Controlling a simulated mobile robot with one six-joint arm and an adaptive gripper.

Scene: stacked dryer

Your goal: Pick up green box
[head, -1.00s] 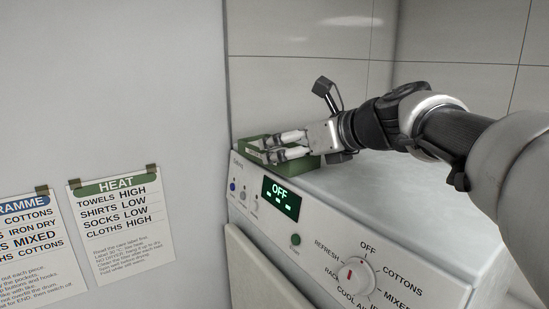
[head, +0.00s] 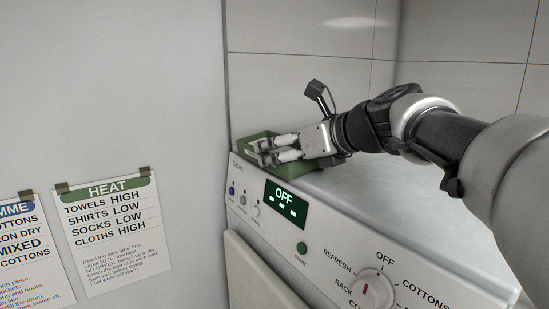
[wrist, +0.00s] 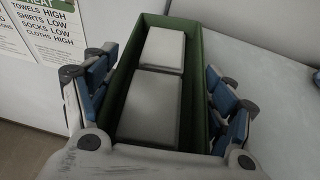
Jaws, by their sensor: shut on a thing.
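The green box (head: 292,170) is an open-topped tray at the back left of the dryer's top. It also shows in the wrist view (wrist: 168,21), with two pale grey blocks (wrist: 155,72) inside. My gripper (head: 260,152) reaches over it from the right. In the wrist view its blue-padded fingers (wrist: 160,95) lie along the two long outer sides of the box, shut on it. The box looks level and at or very near the dryer top; I cannot tell if it is clear of the surface.
The dryer (head: 335,245) has an OFF display (head: 286,201) and a dial (head: 373,291) on its front panel. A wall with a HEAT notice (head: 112,225) stands close on the left. Tiled wall (head: 300,85) is behind. The dryer top to the right is clear.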

